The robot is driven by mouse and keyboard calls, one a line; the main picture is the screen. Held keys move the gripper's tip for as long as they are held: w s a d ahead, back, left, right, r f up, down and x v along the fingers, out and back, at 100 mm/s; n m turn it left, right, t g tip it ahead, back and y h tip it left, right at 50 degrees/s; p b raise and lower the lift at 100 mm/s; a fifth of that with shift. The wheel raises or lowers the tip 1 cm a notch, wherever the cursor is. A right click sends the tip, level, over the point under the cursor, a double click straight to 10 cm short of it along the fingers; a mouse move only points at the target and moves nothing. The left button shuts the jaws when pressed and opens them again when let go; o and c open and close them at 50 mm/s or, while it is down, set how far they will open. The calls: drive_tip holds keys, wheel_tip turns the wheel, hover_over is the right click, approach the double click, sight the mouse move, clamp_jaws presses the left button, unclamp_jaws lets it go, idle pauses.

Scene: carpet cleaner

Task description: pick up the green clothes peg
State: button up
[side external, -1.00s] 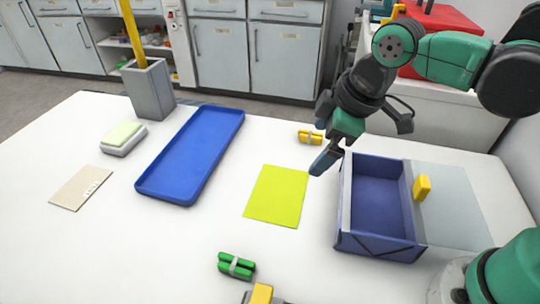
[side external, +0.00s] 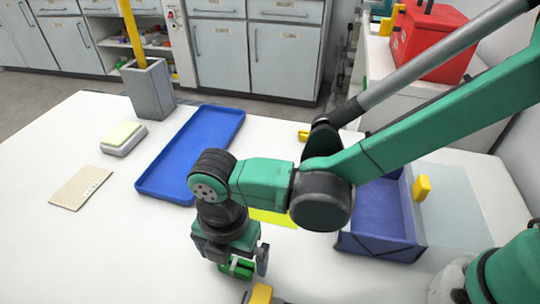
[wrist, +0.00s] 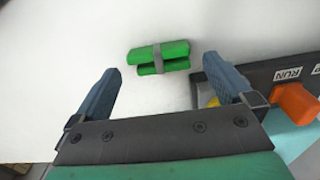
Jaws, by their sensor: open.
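The green clothes peg (wrist: 158,57) lies on the white table. In the wrist view it is ahead of my gripper (wrist: 165,82), roughly between the lines of the two blue-grey fingers, with a grey band around its middle. My gripper is open with nothing between the fingers. In the side view my gripper (side external: 236,262) is low over the peg (side external: 237,268), which is partly hidden by it. I cannot tell the exact height of the fingertips above the table.
A dark panel marked RUN with an orange switch (wrist: 296,103) is close to the right finger. A blue tray (side external: 160,185), a blue box (side external: 382,241) and a mostly hidden yellow-green sheet (side external: 273,218) are farther back.

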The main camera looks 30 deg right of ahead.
sight(235, 263)
drive_tip(key=shift+f, duration=0.9)
drive_tip(key=c, duration=1.1)
drive_tip(key=shift+r, duration=0.1)
wheel_tip(235, 263, up, 19)
drive_tip(key=w+d+m, duration=0.3)
drive_tip(key=d+m, duration=0.5)
drive_tip(key=m, duration=0.1)
drive_tip(key=w+d+f+m, duration=0.1)
drive_tip(key=w+d+m, duration=0.2)
drive_tip(key=d+m, duration=0.5)
drive_tip(key=w+d+m, duration=0.3)
drive_tip(key=d+m, duration=0.6)
drive_tip(key=d, duration=0.1)
drive_tip(key=shift+d+f+m, duration=0.2)
drive_tip(key=shift+f+m, duration=0.1)
drive_tip(key=shift+f, duration=0.05)
